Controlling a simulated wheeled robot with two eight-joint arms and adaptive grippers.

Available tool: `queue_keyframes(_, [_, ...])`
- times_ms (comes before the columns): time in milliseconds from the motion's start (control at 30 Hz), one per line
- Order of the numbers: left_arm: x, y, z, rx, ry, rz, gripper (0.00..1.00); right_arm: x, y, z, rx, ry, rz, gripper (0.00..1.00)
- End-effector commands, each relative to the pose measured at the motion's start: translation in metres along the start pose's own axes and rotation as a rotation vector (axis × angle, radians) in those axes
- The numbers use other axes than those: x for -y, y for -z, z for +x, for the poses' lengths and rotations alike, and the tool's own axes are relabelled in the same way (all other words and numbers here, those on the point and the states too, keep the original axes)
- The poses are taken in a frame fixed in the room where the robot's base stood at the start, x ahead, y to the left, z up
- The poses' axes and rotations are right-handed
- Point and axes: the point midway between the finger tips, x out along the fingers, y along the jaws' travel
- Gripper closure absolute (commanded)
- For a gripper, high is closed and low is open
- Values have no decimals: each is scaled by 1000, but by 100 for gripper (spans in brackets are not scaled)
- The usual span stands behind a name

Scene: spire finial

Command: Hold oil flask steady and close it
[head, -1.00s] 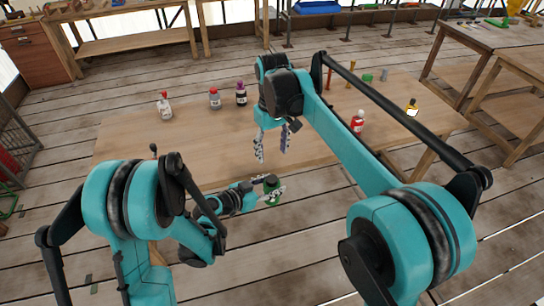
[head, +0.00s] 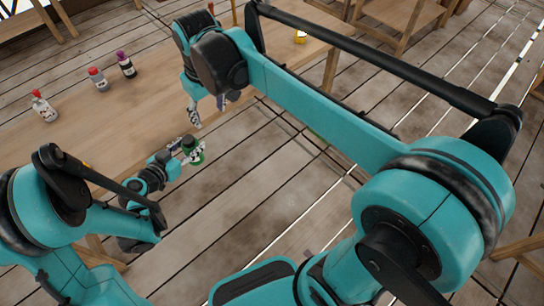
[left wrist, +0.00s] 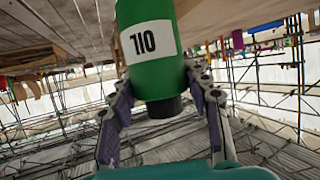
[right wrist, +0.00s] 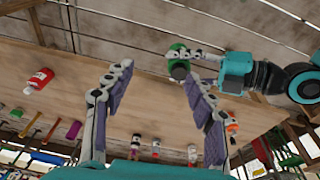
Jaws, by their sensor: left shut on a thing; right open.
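The oil flask is a green bottle with a white label and a black top; it shows in the head view (head: 194,156) and the left wrist view (left wrist: 150,75). Its label and top appear upside down in the left wrist view. My left gripper (head: 186,150) is shut on the flask's body, holding it beside the table's front edge. My right gripper (head: 211,108) is open and empty, above and behind the flask in the head view. Whether the black top is fully seated cannot be told.
The wooden table (head: 70,145) holds a white bottle with a red cap (head: 43,108), a red-capped bottle (head: 98,80) and a purple-capped bottle (head: 126,66). A red bottle (right wrist: 38,80) and tools show in the right wrist view. Open plank floor lies in front of the table.

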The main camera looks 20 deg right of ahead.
Motion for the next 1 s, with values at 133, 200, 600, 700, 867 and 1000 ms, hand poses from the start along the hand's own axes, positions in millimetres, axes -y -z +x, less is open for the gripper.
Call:
queue_keyframes(133, [0,0,0,0,0,0,100,-18,-47,-2,-90,-26,83,44])
queue_keyframes(200, [0,0,0,0,0,0,100,-24,-67,-1,-133,-38,120,44])
queue_keyframes(600, [0,0,0,0,0,0,100,-44,-171,34,-352,-107,305,44])
queue_keyframes(700, [0,0,0,0,0,0,100,-46,-185,42,-384,-118,330,44])
queue_keyframes(867, [0,0,0,0,0,0,100,-47,-194,48,-409,-126,350,44])
queue_keyframes(1000, [0,0,0,0,0,0,100,-48,-195,49,-413,-127,352,44])
